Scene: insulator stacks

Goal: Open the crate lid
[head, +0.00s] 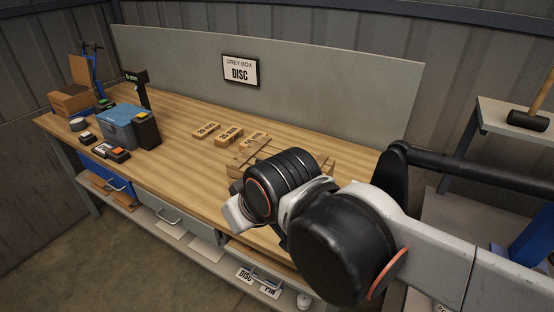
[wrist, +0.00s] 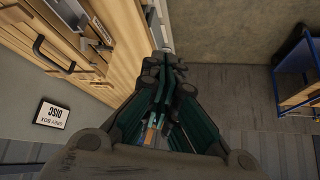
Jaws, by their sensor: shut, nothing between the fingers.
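The slatted wooden crate (head: 242,158) stands on the bench and is partly hidden behind my arm in the head view. In the wrist view, pale wooden parts with a dark curved handle (wrist: 40,50) show at the upper left; I cannot tell for certain whether this is the crate's lid, or how the lid stands. My gripper (wrist: 167,66) is shut and empty in the wrist view, apart from these wooden parts and to their right, by the bench's front edge. In the head view my arm hides the gripper.
The wooden bench (head: 180,145) has a grey back board with a DISC sign (head: 240,71). Several small wooden blocks (head: 228,136) lie behind the crate. A grey box with a blue lid (head: 126,113) stands at left. A mallet (head: 530,116) lies on the right-hand shelf.

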